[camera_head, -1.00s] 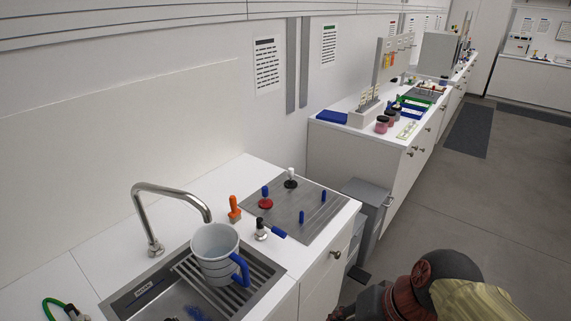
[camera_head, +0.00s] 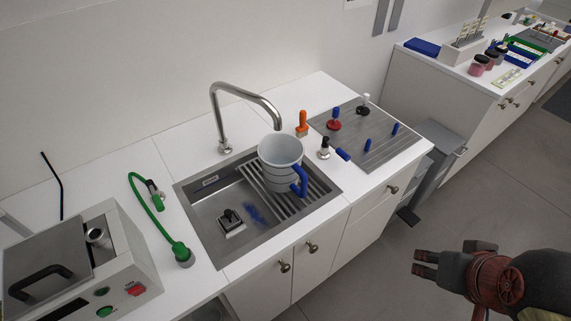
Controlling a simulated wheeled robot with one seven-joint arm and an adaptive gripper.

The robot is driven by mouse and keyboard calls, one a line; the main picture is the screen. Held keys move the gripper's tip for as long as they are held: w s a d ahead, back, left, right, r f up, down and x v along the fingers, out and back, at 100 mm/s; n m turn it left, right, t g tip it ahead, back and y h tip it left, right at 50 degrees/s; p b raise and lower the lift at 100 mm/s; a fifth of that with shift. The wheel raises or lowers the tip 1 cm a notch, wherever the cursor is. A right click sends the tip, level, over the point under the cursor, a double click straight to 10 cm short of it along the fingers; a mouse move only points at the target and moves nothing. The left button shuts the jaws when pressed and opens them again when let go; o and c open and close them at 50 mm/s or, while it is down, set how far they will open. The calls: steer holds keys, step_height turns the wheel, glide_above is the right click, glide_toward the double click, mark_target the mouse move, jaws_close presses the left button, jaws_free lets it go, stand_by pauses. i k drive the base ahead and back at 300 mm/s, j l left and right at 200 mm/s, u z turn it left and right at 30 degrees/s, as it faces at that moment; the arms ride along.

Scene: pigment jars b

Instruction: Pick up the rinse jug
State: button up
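The rinse jug (camera_head: 281,160) is a grey-white jug with dark bands and a blue handle on its right side. It stands upright on the slatted drain rack (camera_head: 311,195) at the right part of the steel sink (camera_head: 195,205). My gripper (camera_head: 418,264) is at the lower right, over the floor in front of the counter, well apart from the jug. Its dark fingers point left and look parted, with nothing between them.
A curved tap (camera_head: 240,90) rises behind the sink. An orange-handled tool (camera_head: 302,122) and a small black-topped stamp-like tool (camera_head: 324,148) stand close to the jug's right. A green hose (camera_head: 150,215) and a grey machine (camera_head: 75,265) are at left. The floor ahead is clear.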

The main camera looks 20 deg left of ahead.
mark_target(281, 155)
steer(key=i+l+u, duration=0.25)
steer(key=l+u, duration=0.25)
steer(key=l, duration=0.25)
steer(key=i+l+u, duration=0.2)
